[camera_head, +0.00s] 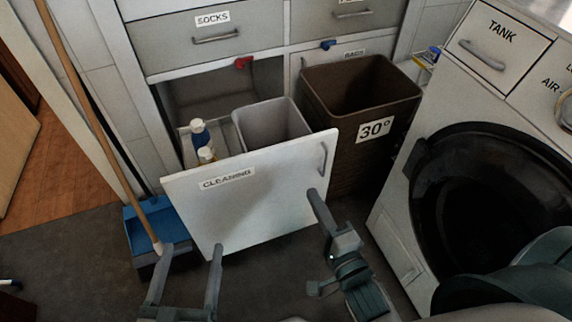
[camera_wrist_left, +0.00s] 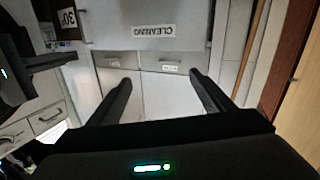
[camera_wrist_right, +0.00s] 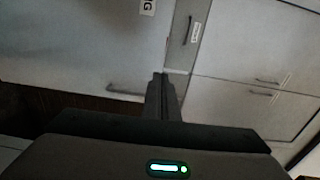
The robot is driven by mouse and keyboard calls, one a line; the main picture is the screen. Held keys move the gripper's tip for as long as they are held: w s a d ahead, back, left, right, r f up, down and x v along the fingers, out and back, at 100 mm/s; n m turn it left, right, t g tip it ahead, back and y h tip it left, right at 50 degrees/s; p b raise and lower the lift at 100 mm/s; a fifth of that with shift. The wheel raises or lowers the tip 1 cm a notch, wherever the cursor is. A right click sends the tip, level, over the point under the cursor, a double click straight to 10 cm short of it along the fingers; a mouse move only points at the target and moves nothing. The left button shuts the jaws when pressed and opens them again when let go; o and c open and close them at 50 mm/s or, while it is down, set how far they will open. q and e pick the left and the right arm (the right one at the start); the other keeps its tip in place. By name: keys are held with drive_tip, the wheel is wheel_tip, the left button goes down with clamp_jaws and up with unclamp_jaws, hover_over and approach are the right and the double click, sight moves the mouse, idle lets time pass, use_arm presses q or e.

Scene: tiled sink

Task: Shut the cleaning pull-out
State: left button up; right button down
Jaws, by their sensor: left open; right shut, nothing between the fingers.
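The cleaning pull-out (camera_head: 265,205) stands pulled out, its white front labelled CLEANING facing me. Behind the front are a grey bin (camera_head: 272,124) and bottles with blue and white parts (camera_head: 200,133). Its handle (camera_head: 323,158) is at the upper right; it also shows in the right wrist view (camera_wrist_right: 125,92). My left gripper (camera_head: 191,248) is open and empty before the lower left of the front; the label shows upside down in the left wrist view (camera_wrist_left: 153,30). My right gripper (camera_head: 313,192) is shut and empty, its tips by the front's right side below the handle. Contact is unclear.
A brown basket marked 30° (camera_head: 347,88) stands right of the pull-out. A broom (camera_head: 104,120) and blue dustpan (camera_head: 150,225) stand at the left. A closed SOCKS drawer (camera_head: 255,40) is above.

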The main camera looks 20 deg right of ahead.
use_arm(q)
drive_tip(key=shift+r, duration=0.1)
use_arm(e)
drive_tip(key=shift+r, duration=0.1)
drive_tip(key=shift+w, duration=0.15)
approach(287, 148)
drive_tip(key=w, duration=0.4)
drive_tip(key=shift+w+b, duration=0.3)
drive_tip(key=shift+b, duration=0.05)
use_arm(q)
drive_tip(key=shift+s+d+r+t+h, duration=0.15)
drive_tip(key=shift+r+t, duration=0.35)
drive_tip(key=shift+r, duration=0.25)
drive_tip(key=shift+s+d+r+t+h, duration=0.15)
drive_tip(key=shift+r+t, duration=0.35)
drive_tip(key=shift+r, duration=0.25)
use_arm(e)
drive_tip(key=shift+w, duration=0.9)
use_arm(q)
drive_tip(key=shift+a, duration=0.1)
use_arm(e)
drive_tip(key=shift+w, duration=0.15)
